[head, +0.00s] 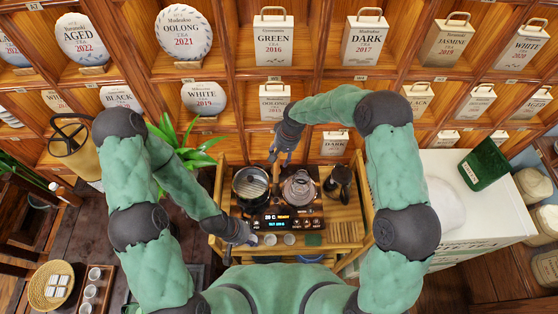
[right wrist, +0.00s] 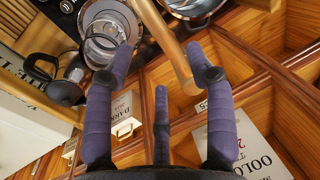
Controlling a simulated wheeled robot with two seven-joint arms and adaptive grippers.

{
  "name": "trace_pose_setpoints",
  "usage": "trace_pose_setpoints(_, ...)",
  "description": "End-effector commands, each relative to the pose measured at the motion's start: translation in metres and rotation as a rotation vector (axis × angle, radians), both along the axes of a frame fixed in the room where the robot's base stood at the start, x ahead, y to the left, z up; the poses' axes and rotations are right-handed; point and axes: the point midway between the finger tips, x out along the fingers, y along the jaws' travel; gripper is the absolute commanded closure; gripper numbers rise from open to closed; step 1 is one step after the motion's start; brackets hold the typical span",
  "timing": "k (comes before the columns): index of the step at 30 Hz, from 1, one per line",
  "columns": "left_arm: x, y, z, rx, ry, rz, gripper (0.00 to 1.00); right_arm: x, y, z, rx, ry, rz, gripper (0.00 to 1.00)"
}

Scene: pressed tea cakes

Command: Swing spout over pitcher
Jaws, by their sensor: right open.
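A tan tube, which looks like the spout (right wrist: 170,45), runs down the right wrist view between the pot and the kettle. Its end lies between the spread fingers of my right gripper (right wrist: 160,75); I cannot tell whether they touch it. In the head view my right gripper (head: 276,152) hangs behind the stove top and is open. My left gripper (head: 242,236) is low at the stove's front left corner; its fingers are too small to read. A dark-handled pitcher-like vessel (head: 340,184) stands at the right; it also shows in the right wrist view (right wrist: 66,88).
A pot (head: 250,185) and a round kettle (head: 300,190) stand on the stove top behind a lit control panel (head: 285,222). Small white cups (head: 289,239) sit in front. Tea shelves (head: 230,90) rise close behind my right gripper. A plant (head: 190,148) is at the left.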

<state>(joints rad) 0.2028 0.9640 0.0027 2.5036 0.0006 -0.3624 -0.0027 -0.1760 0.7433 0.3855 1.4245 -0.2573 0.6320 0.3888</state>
Motion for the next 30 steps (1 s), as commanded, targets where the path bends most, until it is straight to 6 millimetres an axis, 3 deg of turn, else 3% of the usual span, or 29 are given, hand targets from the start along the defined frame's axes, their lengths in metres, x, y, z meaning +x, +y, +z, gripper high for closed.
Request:
trace_pose_setpoints(9,0.0,0.0,0.011,0.0,-0.001,0.0,0.6,0.0,0.009,-0.044,0.0,0.0,0.0,0.45)
trace_pose_setpoints(23,0.0,0.0,0.012,0.0,-0.001,0.0,0.6,0.0,0.011,-0.055,0.0,-0.001,0.001,0.45)
trace_pose_setpoints(28,0.0,0.0,0.012,0.0,-0.001,0.0,0.6,0.0,0.011,-0.054,0.0,-0.001,0.001,0.93)
trace_pose_setpoints(29,0.0,0.0,0.012,0.0,-0.001,0.0,0.6,0.0,0.011,-0.054,0.0,-0.001,0.001,1.0)
trace_pose_setpoints(30,0.0,0.0,0.012,0.0,-0.001,0.0,0.6,0.0,0.011,-0.054,0.0,-0.001,0.001,1.0)
